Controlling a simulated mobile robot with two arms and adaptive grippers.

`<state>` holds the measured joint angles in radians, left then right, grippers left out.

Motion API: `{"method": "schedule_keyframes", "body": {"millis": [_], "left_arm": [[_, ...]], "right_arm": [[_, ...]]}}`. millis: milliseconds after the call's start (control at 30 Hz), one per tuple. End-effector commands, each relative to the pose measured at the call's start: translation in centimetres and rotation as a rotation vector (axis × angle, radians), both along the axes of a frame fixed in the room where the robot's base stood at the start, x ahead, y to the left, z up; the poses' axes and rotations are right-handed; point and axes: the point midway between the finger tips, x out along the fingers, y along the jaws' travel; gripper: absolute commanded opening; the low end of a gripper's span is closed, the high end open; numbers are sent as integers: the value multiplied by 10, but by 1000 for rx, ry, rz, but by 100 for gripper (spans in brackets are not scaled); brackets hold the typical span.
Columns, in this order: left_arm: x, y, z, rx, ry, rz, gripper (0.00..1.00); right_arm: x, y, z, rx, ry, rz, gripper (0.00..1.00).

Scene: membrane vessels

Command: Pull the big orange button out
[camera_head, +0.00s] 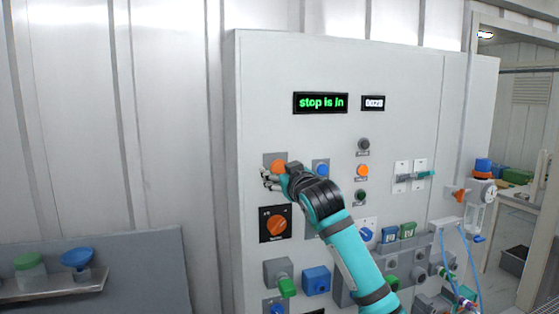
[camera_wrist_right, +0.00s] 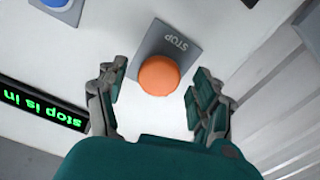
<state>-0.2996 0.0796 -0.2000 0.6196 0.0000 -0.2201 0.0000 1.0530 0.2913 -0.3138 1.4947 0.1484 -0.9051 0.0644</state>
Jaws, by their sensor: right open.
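The big orange button (camera_wrist_right: 158,76) is a round cap on a grey plate marked STOP (camera_wrist_right: 180,45) in the right wrist view. In the head view the button (camera_head: 279,166) shows at the upper left of the panel, partly hidden by my right gripper. My right gripper (camera_wrist_right: 157,100) is open, with one finger on each side of the button and a gap to it on both sides. In the head view the right gripper (camera_head: 268,180) reaches the panel from the lower right. A green-lettered display (camera_head: 320,103) reads "stop is in". My left gripper is not in view.
A blue button (camera_head: 321,168) sits just right of the gripper. An orange rotary knob (camera_head: 277,225) is below it. Lower down are a green-handled grey box (camera_head: 280,273) and a blue box (camera_head: 316,280). A shelf with funnels (camera_head: 78,258) stands at left.

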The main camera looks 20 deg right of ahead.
Motion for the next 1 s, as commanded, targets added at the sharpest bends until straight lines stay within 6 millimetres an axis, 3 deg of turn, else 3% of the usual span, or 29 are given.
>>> {"method": "schedule_keyframes", "body": {"millis": [200,500,1000], "left_arm": [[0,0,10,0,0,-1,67],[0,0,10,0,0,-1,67],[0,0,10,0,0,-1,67]], "right_arm": [[18,0,1,0,-1,0,68],[20,1,0,-1,-2,1,68],[20,1,0,0,-1,0,4]]}}
